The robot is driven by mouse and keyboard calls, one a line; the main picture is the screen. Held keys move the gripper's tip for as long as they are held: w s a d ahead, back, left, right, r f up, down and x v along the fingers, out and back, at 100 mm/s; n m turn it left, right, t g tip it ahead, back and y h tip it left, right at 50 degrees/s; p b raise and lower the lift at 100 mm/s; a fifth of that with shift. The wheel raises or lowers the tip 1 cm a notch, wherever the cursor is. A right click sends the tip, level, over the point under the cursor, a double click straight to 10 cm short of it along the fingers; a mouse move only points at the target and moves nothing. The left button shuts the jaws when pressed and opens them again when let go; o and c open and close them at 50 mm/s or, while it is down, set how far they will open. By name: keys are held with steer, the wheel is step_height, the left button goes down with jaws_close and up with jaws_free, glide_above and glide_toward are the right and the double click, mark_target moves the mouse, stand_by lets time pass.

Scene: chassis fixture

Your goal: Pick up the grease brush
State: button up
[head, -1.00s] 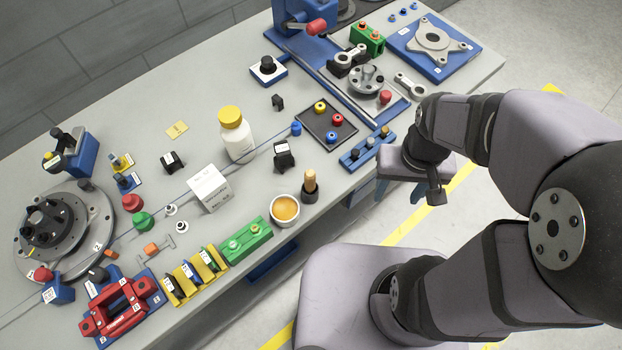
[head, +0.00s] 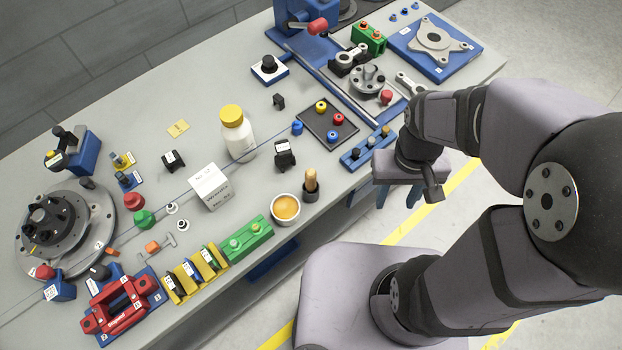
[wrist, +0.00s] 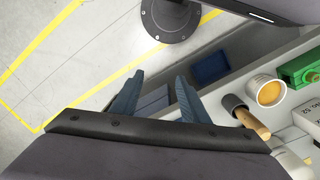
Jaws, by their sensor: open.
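The grease brush shows its wooden handle (head: 311,179) standing in a dark round holder (head: 311,193) near the bench's front edge; its bristle end is hidden in the holder. In the wrist view the handle (wrist: 252,124) and holder (wrist: 236,103) are at the right. A white bowl of orange-yellow grease (head: 286,208) sits just left of the holder in the head view. My gripper (head: 397,200) is open and empty, beyond the bench's front edge, to the right of the brush. Its two blue fingers (wrist: 160,76) are apart over the floor in the wrist view.
A green block (head: 247,239), a white box (head: 210,187) and a black clip-like part (head: 285,155) stand around the brush. A blue rack of small knobs (head: 367,148) lies on the bench between brush and arm.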

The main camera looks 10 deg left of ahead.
mark_target(310, 184)
steer(key=w+a+r+n+t+h+p, duration=0.1)
steer(key=w+a+n+t+h+p, duration=0.15)
steer(key=n+t+h, duration=0.6)
steer(key=w+a+r+n+t+h+p, duration=0.2)
steer(key=w+a+n+t+h, duration=0.15)
steer(key=n, duration=0.95)
steer(key=a+n+t+y+p, duration=0.1)
steer(key=a+n+t+y, duration=0.55)
steer(key=a, duration=0.35)
steer(key=s+f+n+y, duration=0.1)
steer(key=s+a+f+n+t+y, duration=0.1)
steer(key=s+n+y, duration=0.1)
steer(key=s+f+n+y, duration=0.1)
steer(key=f+n, duration=0.1)
steer(key=shift+s+a+t+y+b, duration=0.25)
steer(key=shift+s+a+t+b, duration=0.05)
steer(key=shift+s+a+t, duration=0.1)
steer(key=shift+s+a+f+n+y, duration=0.1)
steer(key=shift+s+f+n+y, duration=0.15)
steer(key=shift+n+y, duration=0.2)
steer(key=shift+s+a+f+n+y, duration=0.15)
steer(key=shift+s+n+y, duration=0.2)
steer(key=shift+n, duration=0.2)
steer(key=shift+w+d+r+p, duration=0.15)
steer(key=shift+w+p, duration=0.25)
steer(key=shift+w, duration=0.7)
